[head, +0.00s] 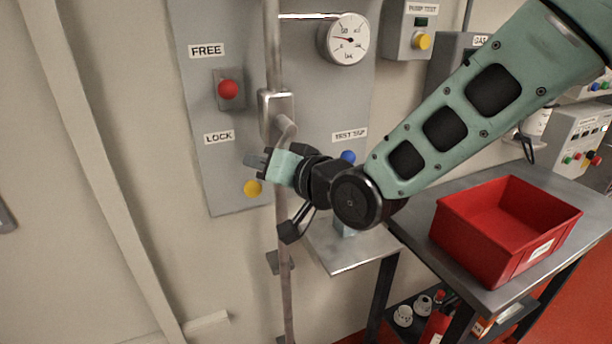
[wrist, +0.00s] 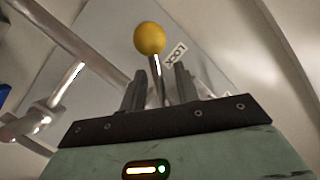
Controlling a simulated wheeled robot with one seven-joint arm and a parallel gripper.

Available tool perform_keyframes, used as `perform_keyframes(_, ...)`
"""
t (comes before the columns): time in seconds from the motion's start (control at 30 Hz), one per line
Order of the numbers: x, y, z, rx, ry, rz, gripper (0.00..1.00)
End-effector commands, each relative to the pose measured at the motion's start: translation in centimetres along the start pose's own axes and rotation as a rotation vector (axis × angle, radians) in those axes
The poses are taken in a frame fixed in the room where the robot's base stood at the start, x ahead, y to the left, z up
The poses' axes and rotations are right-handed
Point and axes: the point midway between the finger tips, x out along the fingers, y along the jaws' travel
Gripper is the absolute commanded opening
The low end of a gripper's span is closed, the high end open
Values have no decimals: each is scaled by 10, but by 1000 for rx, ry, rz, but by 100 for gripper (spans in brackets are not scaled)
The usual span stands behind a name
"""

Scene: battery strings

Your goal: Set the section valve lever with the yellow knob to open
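A yellow knob (head: 252,188) shows on the grey wall panel (head: 226,150), below the LOCK label (head: 219,138). In the wrist view the yellow knob (wrist: 149,38) tops a thin metal stem (wrist: 156,78). My gripper (head: 258,160) is just above the knob in the head view. In the wrist view my gripper (wrist: 160,86) has its fingers apart, one on each side of the stem in the picture, with gaps visible. Whether the stem lies between the fingertips or behind them I cannot tell. The lever's base is hidden.
A vertical pipe (head: 273,50) with a metal fitting (head: 277,112) stands close beside my gripper. A red knob (head: 228,89) sits below the FREE label, and a blue knob (head: 348,157) is right of the pipe. A gauge (head: 343,39) and a red bin (head: 470,240) are farther right.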

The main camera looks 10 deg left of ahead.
Motion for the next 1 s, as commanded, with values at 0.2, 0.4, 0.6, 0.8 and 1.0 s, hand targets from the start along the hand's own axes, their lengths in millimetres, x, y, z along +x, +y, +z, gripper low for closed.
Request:
perform_keyframes(0.2, -45, 2, 1, -3, 3, 2, 32)
perform_keyframes(0.4, -89, 2, 0, -4, 3, 3, 32)
perform_keyframes(0.6, -127, 1, 0, -2, 2, 3, 32)
perform_keyframes(0.8, -152, 1, 0, -2, 2, 2, 32)
perform_keyframes(1.0, -160, 1, 1, 0, 0, 2, 32)
